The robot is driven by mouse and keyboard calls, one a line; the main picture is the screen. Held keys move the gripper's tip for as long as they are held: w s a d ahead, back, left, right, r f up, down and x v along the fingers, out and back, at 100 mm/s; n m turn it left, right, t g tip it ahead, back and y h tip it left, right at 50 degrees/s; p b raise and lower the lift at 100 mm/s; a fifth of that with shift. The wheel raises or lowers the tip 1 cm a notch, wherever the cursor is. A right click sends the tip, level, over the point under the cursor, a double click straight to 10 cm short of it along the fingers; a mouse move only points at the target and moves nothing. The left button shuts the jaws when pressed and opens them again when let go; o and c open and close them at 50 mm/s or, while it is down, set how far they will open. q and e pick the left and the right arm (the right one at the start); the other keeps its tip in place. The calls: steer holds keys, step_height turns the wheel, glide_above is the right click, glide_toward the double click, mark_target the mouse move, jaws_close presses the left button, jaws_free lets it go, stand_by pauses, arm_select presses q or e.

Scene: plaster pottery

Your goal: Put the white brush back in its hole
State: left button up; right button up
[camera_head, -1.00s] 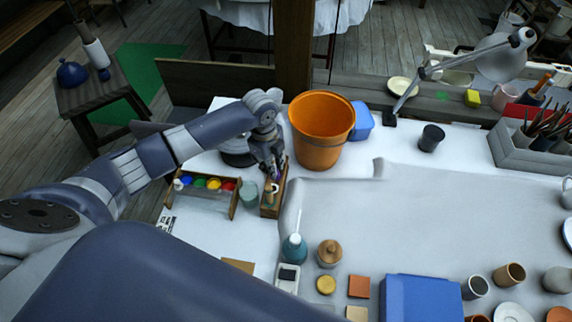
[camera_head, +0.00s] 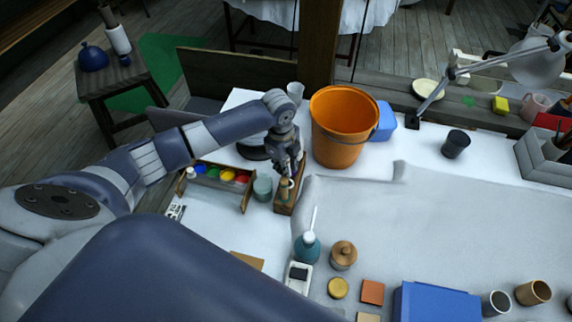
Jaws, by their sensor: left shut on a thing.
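My left gripper (camera_head: 291,172) is pointing down over a narrow wooden holder (camera_head: 281,208), near the orange bucket. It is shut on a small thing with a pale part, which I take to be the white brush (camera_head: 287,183). The fingers hide much of it, and it is too small to tell how far it is in a hole. The holder's holes cannot be made out. My right gripper is not in view.
A paint box (camera_head: 215,188) and a grey-green cup (camera_head: 263,187) stand left of the holder. The orange bucket (camera_head: 341,128) is behind right. The grey mat (camera_head: 430,215) has free room.

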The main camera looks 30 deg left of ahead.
arm_select(q)
steer(key=shift+f, duration=0.45)
steer(key=shift+f+b, duration=0.35)
steer(key=shift+b, duration=0.05)
steer(key=shift+f+b, duration=0.5)
steer(key=shift+f, duration=1.05)
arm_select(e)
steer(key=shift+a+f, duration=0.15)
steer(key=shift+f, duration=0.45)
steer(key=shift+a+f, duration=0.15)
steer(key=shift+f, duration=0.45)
arm_select(q)
steer(key=shift+f+b, duration=0.2)
steer(key=shift+b, duration=0.2)
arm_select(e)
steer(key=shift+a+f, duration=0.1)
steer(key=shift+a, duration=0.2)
arm_select(q)
steer(key=o, duration=0.9)
steer(key=shift+o, duration=0.2)
